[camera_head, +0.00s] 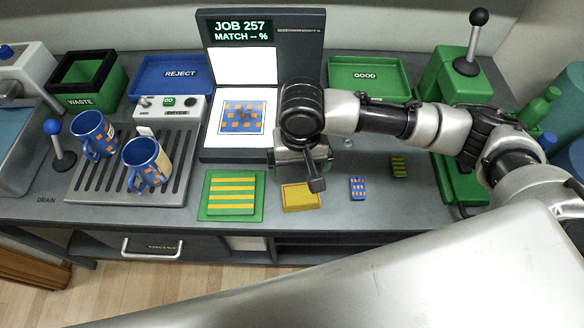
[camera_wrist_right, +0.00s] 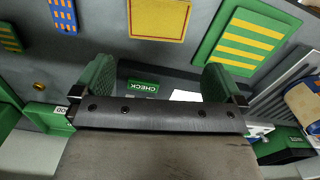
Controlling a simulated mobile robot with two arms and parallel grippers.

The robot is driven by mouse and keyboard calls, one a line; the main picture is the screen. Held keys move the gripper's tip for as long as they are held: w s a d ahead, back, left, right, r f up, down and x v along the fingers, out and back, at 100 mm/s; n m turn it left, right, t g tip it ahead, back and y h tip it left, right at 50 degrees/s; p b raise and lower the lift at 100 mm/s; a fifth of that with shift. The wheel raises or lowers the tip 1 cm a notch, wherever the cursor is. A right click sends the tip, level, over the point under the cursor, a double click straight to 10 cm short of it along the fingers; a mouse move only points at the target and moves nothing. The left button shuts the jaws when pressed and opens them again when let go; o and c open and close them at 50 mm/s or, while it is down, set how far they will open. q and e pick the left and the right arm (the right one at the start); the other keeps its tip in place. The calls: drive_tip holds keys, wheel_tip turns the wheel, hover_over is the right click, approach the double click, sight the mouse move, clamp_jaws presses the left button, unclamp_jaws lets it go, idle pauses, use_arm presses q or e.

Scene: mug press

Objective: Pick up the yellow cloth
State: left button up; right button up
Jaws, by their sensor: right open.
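The yellow cloth (camera_head: 302,197) lies flat near the front edge of the grey counter, just right of a green board with yellow stripes. It also shows at the top of the right wrist view (camera_wrist_right: 158,18). My right gripper (camera_head: 314,180) is above the counter at the cloth's back edge and covers a little of the view behind it. In the right wrist view its two green-padded fingers (camera_wrist_right: 158,78) are wide apart with nothing between them. The cloth lies beyond the fingers, not between them. My left gripper does not show.
The striped green board (camera_head: 232,195) is left of the cloth. A blue patterned block (camera_head: 357,188) and a small green striped block (camera_head: 399,167) are to the right. Two blue mugs (camera_head: 147,163) stand on the drain rack. A screen unit (camera_head: 262,75) stands behind.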

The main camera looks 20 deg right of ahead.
sight(300, 190)
drive_tip(key=shift+w+d+f, duration=0.15)
drive_tip(key=shift+w+f, duration=0.05)
drive_tip(key=shift+w, duration=0.05)
drive_tip(key=f, duration=0.1)
drive_tip(key=s+f, duration=0.2)
drive_tip(key=f, duration=0.1)
drive_tip(key=shift+w+f, duration=0.15)
drive_tip(key=shift+f, duration=0.15)
wheel_tip(300, 190, down, 4)
drive_tip(key=shift+f+p, duration=0.15)
drive_tip(key=shift+p, duration=0.45)
drive_tip(key=shift+f, duration=0.3)
drive_tip(key=shift+w+f, duration=0.1)
drive_tip(key=shift+f, duration=0.05)
drive_tip(key=shift+c, duration=0.2)
drive_tip(key=c, duration=0.6)
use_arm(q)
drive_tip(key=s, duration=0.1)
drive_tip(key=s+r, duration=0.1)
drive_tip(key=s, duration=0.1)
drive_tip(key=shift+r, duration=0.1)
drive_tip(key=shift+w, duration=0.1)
